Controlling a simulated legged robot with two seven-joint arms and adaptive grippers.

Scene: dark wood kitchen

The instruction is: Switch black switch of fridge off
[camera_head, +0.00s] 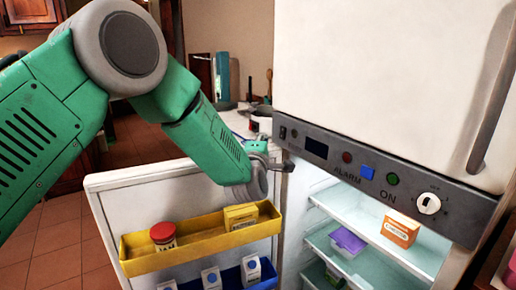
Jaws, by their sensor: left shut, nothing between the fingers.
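The white fridge (395,70) stands at the right with a grey control panel (335,155) across its front. The small black switch (283,132) sits at the panel's left end; its on or off position is too small to tell. My left arm comes in from the left. My left gripper (287,166) is shut and empty, just below the panel's left end and the black switch. I cannot tell whether it touches the panel. My right gripper is out of view.
The fridge door (105,212) hangs open to the left, below my arm, with a yellow shelf (190,247) and a blue shelf. The panel also holds a blue button (367,172), red and green lights and a white knob (429,204). An orange box (400,229) stands inside.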

